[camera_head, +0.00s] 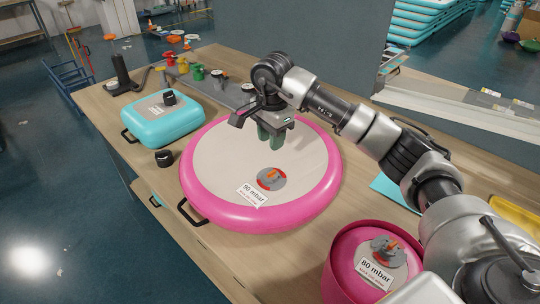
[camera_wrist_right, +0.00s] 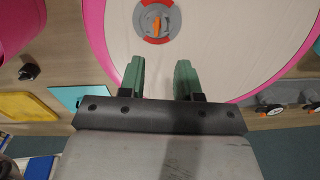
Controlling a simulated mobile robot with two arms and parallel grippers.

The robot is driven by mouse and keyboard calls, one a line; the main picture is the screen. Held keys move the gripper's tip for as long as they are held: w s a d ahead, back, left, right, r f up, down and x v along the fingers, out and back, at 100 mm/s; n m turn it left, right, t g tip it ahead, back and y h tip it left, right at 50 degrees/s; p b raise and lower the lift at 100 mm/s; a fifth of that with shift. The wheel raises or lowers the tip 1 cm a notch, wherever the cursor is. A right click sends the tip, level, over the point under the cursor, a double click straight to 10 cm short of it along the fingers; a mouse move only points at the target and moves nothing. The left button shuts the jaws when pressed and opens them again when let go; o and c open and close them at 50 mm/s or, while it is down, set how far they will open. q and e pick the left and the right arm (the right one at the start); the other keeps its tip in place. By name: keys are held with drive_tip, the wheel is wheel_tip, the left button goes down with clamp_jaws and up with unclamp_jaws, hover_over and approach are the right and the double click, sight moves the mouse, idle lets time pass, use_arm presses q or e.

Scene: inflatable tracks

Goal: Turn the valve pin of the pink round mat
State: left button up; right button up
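The pink round mat (camera_head: 203,196) with a beige top lies on the wooden table. Its grey valve with an orange valve pin (camera_head: 271,177) sits on a red ring near the mat's front edge, beside a "90 mbar" label. In the right wrist view the orange pin (camera_wrist_right: 156,25) is at the top, ahead of the fingers. My right gripper (camera_head: 271,137) has green fingers and hangs over the far part of the mat, apart from the valve. In the right wrist view its fingers (camera_wrist_right: 160,75) are apart with nothing between them. My left gripper is not in view.
A teal square mat (camera_head: 150,128) and a black cap (camera_head: 164,158) lie to the left. A pink "80 mbar" container-like round piece (camera_head: 345,250) stands at front right. A grey panel (camera_head: 300,45) rises behind the table.

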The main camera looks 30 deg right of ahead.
sight(272, 172)
drive_tip(key=f, duration=0.2)
drive_tip(key=s+f+p, duration=0.1)
drive_tip(key=f, duration=0.1)
drive_tip(key=shift+f, duration=0.25)
drive_tip(key=f, duration=0.3)
drive_tip(key=shift+w+d+p, duration=0.1)
drive_tip(key=shift+w+p, duration=0.2)
drive_tip(key=shift+p, duration=0.05)
wheel_tip(272, 172, down, 2)
drive_tip(key=shift+f, duration=0.1)
drive_tip(key=shift+w, duration=0.1)
drive_tip(key=shift+c, duration=0.8)
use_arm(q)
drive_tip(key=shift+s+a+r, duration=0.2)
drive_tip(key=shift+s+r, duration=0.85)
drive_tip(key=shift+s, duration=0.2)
use_arm(e)
clamp_jaws()
